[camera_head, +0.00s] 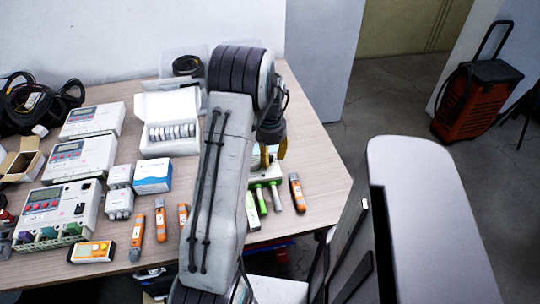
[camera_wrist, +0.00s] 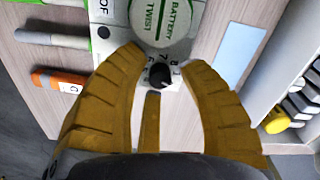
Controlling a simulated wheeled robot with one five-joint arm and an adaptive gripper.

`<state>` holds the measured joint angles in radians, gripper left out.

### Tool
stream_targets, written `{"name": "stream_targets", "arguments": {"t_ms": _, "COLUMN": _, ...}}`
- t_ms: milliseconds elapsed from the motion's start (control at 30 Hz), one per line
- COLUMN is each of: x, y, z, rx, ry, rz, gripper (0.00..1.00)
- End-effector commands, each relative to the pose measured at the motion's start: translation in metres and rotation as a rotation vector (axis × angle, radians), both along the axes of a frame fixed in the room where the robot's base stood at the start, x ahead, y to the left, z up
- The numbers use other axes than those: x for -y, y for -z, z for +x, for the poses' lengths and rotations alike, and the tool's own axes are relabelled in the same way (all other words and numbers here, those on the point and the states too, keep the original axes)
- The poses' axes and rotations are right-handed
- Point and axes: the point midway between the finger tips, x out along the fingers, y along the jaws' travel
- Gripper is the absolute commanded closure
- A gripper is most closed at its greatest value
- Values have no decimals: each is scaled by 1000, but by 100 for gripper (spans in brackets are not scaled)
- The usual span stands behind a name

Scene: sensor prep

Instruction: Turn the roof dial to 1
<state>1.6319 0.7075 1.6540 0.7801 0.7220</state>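The sensor unit (camera_wrist: 188,47) is a light plate with a round white cap marked "BATTERY TWIST" in green and a label ending in "OOF". A small black dial (camera_wrist: 160,76) with digits around it, seemingly 6, 7 and 8, sits below the cap. I cannot read its setting. My gripper (camera_wrist: 165,60) is open, its two yellow-brown fingers either side of the dial with gaps visible. In the head view my gripper (camera_head: 269,158) is over the unit (camera_head: 265,172) on the table, which my arm partly hides.
Green-and-grey tools and an orange tool (camera_head: 297,192) lie in front of the unit. White meter boxes (camera_head: 80,157), a blue-white carton (camera_head: 153,175) and an open white box (camera_head: 170,110) stand to the left. The table (camera_head: 320,185) is bare at right.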

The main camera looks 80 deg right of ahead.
Motion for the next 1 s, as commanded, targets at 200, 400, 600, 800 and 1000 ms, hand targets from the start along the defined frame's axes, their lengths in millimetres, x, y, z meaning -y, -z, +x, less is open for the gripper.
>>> {"name": "stream_targets", "arguments": {"t_ms": 200, "x": 0, "y": 0, "z": 0, "rx": 0, "ry": 0, "rz": 0, "gripper": 84}}
{"name": "stream_targets", "arguments": {"t_ms": 400, "x": 0, "y": 0, "z": 0, "rx": 0, "ry": 0, "rz": 0, "gripper": 100}}
{"name": "stream_targets", "arguments": {"t_ms": 600, "x": 0, "y": 0, "z": 0, "rx": 0, "ry": -2, "rz": 0, "gripper": 100}}
{"name": "stream_targets", "arguments": {"t_ms": 800, "x": 0, "y": 1, "z": 0, "rx": 0, "ry": -113, "rz": 0, "gripper": 100}}
{"name": "stream_targets", "arguments": {"t_ms": 1000, "x": 0, "y": 1, "z": 0, "rx": 1, "ry": -297, "rz": 2, "gripper": 100}}
